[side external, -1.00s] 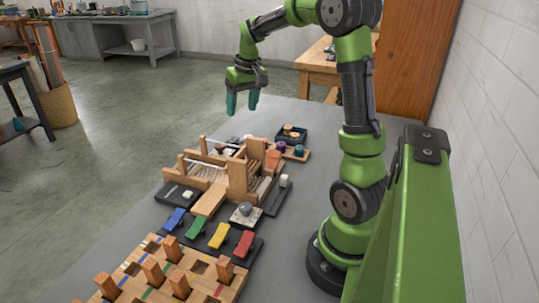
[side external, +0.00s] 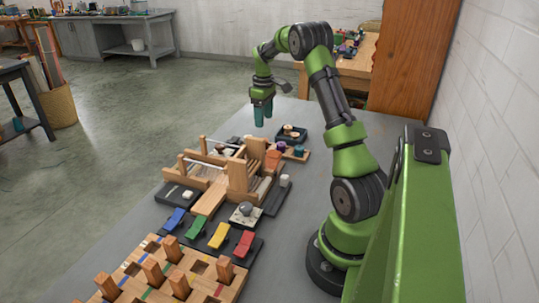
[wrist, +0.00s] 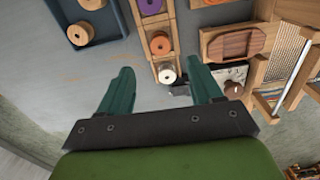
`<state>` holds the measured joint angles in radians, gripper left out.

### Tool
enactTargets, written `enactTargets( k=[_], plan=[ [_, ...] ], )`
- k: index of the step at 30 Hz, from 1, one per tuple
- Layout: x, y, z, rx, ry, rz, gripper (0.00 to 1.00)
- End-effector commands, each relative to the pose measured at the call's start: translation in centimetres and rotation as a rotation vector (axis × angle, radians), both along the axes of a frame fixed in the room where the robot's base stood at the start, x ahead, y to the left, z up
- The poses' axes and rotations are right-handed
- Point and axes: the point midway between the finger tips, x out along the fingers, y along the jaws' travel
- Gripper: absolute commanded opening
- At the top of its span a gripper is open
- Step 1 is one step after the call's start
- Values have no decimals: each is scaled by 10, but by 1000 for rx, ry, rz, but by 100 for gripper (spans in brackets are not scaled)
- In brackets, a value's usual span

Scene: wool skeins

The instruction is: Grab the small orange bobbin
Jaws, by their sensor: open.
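My gripper (side external: 263,118) is open and empty above the far part of the table, and its two teal fingers also show in the wrist view (wrist: 161,72). In the wrist view a small orange bobbin (wrist: 160,44) sits in a wooden rack (wrist: 175,60), between a purple bobbin (wrist: 153,6) and a pale bobbin (wrist: 167,75). It lies just beyond the fingertips in the picture, not between them. I cannot clearly make it out in the side view.
A dark tray (wrist: 63,9) left of the rack holds orange-brown bobbins (wrist: 80,34); it also shows in the side view (side external: 303,138). A wooden loom (side external: 238,180) stands close by. Coloured pedals (side external: 220,236) and a pegged board (side external: 195,290) lie nearer.

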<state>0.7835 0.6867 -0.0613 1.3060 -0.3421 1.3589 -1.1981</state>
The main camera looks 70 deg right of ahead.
Motion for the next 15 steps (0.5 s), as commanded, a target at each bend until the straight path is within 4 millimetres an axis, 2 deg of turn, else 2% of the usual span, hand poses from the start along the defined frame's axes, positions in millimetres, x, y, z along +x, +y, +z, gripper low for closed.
enactTargets(
  k=[3, 11, 15],
  plan=[
    [0, 0, -21, 3, 1, -1, 65],
    [0, 0, -41, 2, 0, -3, 65],
    [1, 0, -62, 3, 2, -1, 65]
  ],
)
